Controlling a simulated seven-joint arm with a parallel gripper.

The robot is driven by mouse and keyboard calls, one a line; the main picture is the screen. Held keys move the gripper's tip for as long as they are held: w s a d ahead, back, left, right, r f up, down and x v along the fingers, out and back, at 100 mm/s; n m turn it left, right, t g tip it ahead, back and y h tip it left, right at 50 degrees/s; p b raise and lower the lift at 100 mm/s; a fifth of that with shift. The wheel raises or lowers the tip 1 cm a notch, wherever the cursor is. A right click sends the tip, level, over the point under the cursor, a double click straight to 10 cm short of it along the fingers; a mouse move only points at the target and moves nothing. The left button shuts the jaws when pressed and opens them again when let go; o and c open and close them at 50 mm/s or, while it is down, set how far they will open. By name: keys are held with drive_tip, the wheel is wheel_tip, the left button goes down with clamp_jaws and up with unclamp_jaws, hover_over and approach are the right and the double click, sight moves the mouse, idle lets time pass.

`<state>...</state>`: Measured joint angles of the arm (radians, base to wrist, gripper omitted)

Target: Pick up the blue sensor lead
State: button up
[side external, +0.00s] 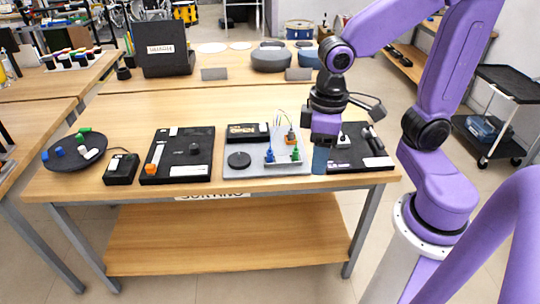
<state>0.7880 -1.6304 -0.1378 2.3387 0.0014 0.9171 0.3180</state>
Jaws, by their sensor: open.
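A small upright blue piece (270,154), which looks like the blue sensor lead, stands on the grey pad (233,173) near its front. A green piece (295,153) stands to its right, and an orange one (290,137) sits behind, with thin wires rising near it. My gripper (320,162) points down at the right edge of the grey pad, to the right of the blue piece and apart from it. It is open; I see nothing held. Its fingers look blue-grey and their gap is hard to make out.
A black pad (352,158) with dark parts lies right of my gripper. Left are a black board (178,172) with an orange block, a black box (121,169) and a round dark tray (62,160). A black disc (239,160) shares the grey pad.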

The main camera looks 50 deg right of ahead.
drive_tip(key=w+m, duration=0.6)
drive_tip(key=w, duration=0.3)
drive_tip(key=m, duration=1.8)
hover_over(270, 149)
wheel_tip(270, 149, down, 5)
drive_tip(key=f, duration=1.1)
drive_tip(key=shift+w+d+f, duration=0.25)
drive_tip(key=shift+d+f, duration=0.05)
drive_tip(key=shift+f, duration=0.1)
drive_tip(key=shift+s+a+f, duration=0.1)
drive_tip(key=shift+f, duration=1.25)
drive_tip(key=shift+s+a+f, duration=0.1)
drive_tip(key=shift+f, duration=1.2)
drive_tip(key=c, duration=0.9)
